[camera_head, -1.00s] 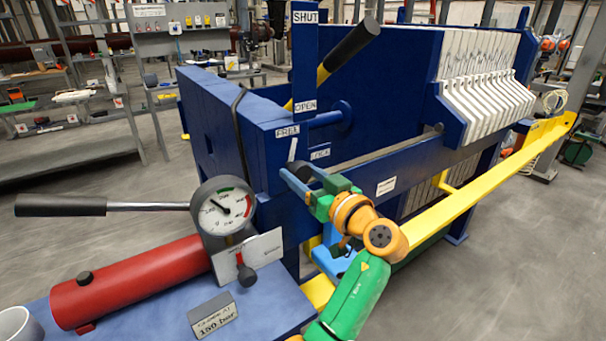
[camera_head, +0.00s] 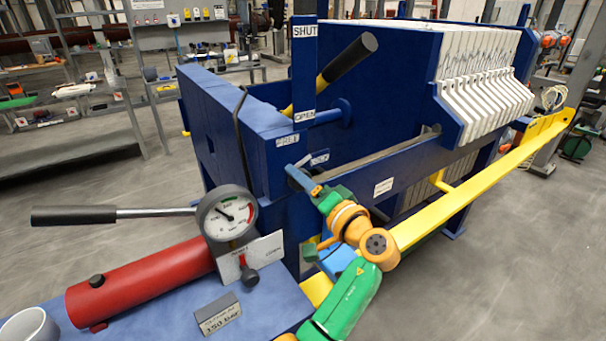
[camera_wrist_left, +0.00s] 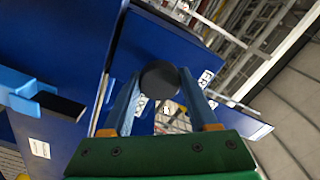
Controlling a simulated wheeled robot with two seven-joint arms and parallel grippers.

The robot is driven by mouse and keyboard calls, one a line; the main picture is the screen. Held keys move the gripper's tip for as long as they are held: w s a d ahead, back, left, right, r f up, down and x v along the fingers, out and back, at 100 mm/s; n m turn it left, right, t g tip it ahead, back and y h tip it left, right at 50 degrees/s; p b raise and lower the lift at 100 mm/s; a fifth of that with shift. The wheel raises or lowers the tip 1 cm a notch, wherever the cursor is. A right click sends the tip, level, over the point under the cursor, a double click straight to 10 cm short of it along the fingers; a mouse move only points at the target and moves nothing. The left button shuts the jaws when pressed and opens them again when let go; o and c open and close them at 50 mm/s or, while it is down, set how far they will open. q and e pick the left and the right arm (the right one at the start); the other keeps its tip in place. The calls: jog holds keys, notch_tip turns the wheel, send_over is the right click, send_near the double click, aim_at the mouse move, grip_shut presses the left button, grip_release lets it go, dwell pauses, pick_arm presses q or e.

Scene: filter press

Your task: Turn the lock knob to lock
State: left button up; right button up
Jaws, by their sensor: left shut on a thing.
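The lock knob shows in the left wrist view as a dark round knob (camera_wrist_left: 160,80) between the two blue fingers of my left gripper (camera_wrist_left: 163,103). In the head view my left gripper (camera_head: 301,177) is at the corner of the blue press frame, just below the FREE label (camera_head: 287,140) and left of the LOCK label (camera_head: 319,158). The gripper is shut on the knob. The fingers and wrist hide most of the knob in the head view, so its exact turn angle cannot be told. My right gripper is not in view.
A pressure gauge (camera_head: 227,216), a black-handled pump lever (camera_head: 75,216) and a red cylinder (camera_head: 140,282) stand to the left. A black-handled yellow lever (camera_head: 345,60) rises above the knob. A yellow rail (camera_head: 480,180) runs along the right.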

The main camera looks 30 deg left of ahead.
pick_arm(q)
jog(key=shift+r+m+p, duration=0.1)
jog(key=shift+m+p, duration=1.25)
jog(key=shift+m, duration=0.85)
jog(key=o, duration=1.3)
jog(key=shift+c, duration=0.2)
jog(key=shift+o, duration=0.5)
jog(key=shift+a, duration=0.15)
